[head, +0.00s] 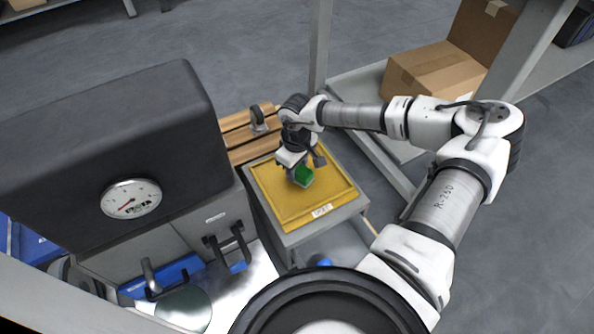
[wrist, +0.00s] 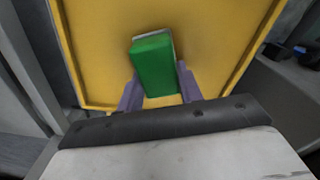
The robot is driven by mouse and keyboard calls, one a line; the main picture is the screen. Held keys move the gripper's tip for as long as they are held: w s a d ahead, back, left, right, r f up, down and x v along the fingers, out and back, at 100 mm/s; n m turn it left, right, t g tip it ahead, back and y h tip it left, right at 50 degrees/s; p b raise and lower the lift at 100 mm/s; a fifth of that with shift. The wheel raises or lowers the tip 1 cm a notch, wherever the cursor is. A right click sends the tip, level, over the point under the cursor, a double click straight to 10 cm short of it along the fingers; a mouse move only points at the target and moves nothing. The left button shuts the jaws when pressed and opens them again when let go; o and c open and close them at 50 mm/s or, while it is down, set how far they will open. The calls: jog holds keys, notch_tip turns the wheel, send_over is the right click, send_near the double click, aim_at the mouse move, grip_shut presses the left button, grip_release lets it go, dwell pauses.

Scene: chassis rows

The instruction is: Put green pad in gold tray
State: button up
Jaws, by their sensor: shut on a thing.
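The green pad (head: 303,176) is a small green block with a pale back side. It also shows in the wrist view (wrist: 154,68), between the two purple-grey fingers. My gripper (head: 302,168) is shut on it; the fingers also show in the wrist view (wrist: 158,88). The gold tray (head: 284,207) is a shallow yellow tray with raised rims on a grey stand, and its floor fills much of the wrist view (wrist: 88,40). The pad is over the tray, inside its rims. I cannot tell whether the pad touches the tray floor.
A dark machine with a dial gauge (head: 132,200) stands left of the tray. A wooden slatted surface (head: 240,128) with a dark grey fitting (head: 258,120) lies behind it. A cardboard box (head: 436,72) sits on a shelf at the back right. A grey post (head: 320,45) rises behind the tray.

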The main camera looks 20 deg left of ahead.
jog(key=shift+r, duration=0.15)
jog(key=o, duration=1.1)
jog(key=shift+f, duration=0.2)
jog(key=shift+r, duration=0.1)
notch_tip(320, 180, up, 12)
jog(key=p, duration=1)
jog(key=shift+r, duration=0.1)
